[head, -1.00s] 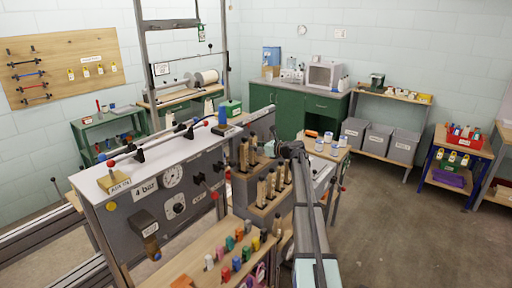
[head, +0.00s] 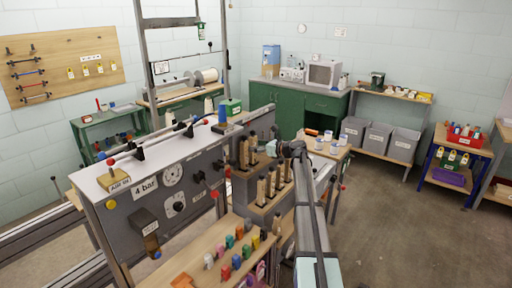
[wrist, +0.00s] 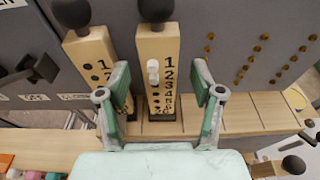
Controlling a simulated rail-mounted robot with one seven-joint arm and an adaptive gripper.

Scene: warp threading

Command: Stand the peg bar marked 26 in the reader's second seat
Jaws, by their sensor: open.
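In the wrist view, two upright wooden peg bars with black ball knobs and numbered holes stand side by side. The middle peg bar (wrist: 158,52) has pale pegs near the top of its number column. The left peg bar (wrist: 88,50) is partly covered by a gripper finger. My gripper (wrist: 160,98) is open, its green fingers on either side of the middle bar, with no grip on it visible. In the head view, several such bars stand in a stepped grey rack (head: 259,211), near my wrist. I cannot read a 26 mark or identify the reader's second seat.
A wooden shelf (head: 190,262) with colored pegs is in front of the rack. The grey panel (head: 150,190) with gauges and a 4 bar label stands left. A knobbed piece (wrist: 290,165) lies at lower right. Open floor (head: 385,230) is to the right.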

